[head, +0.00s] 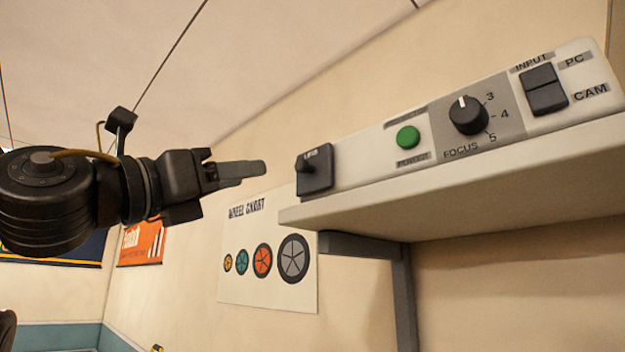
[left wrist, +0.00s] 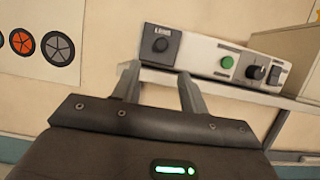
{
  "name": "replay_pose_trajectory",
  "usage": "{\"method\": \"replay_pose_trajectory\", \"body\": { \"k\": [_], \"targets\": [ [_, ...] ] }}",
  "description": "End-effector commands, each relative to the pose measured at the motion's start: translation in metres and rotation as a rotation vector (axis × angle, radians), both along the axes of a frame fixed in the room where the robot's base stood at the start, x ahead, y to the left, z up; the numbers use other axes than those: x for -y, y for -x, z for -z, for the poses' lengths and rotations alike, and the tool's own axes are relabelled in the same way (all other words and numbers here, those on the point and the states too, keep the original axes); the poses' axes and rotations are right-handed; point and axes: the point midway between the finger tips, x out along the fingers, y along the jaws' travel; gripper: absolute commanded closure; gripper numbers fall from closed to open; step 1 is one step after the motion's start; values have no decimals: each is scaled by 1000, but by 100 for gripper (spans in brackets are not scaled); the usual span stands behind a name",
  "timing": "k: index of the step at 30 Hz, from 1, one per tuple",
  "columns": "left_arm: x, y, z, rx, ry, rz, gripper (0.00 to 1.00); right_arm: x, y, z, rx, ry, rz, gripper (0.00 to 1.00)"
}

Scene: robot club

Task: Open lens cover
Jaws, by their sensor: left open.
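The lens cover (head: 315,170) is a dark square plate with a small knob and a "LENS" label, at the left end of a white control panel (head: 360,155). It also shows in the left wrist view (left wrist: 160,45), upper middle, in place on the panel. My left gripper (head: 262,169) is just left of the cover in the head view, its fingers pointing toward it. In the left wrist view its two fingers (left wrist: 156,82) are apart with nothing between them, and the cover shows beyond and above them. I see no contact. My right gripper is not in view.
The panel also carries a green power button (head: 408,137), a focus knob (head: 468,115) and an input switch (head: 544,90). It stands on a shelf (head: 450,185) with a grey bracket (head: 403,290) below. A wheel chart (head: 268,280) hangs on the wall behind.

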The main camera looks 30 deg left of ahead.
Motion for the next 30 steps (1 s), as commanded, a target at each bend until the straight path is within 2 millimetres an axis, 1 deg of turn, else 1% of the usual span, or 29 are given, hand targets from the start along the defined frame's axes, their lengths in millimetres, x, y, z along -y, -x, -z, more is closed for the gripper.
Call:
{"method": "replay_pose_trajectory", "body": {
  "k": [4,7,10,13,17,21,24,30],
  "targets": [
    [2,0,-1,2,0,5,56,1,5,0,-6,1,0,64],
    [5,-5,-3,0,-1,14,56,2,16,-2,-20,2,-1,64],
    [10,-15,-8,-2,-3,18,56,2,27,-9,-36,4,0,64],
    [15,-30,-15,-5,0,20,56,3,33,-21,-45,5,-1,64],
    [22,-51,-25,-5,-1,17,56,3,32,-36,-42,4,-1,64],
    [29,-72,-34,-4,0,17,56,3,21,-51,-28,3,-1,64],
    [33,-84,-38,-4,0,16,56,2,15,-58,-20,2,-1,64],
    [38,-96,-42,-1,0,16,56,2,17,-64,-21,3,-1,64]
  ]
}}
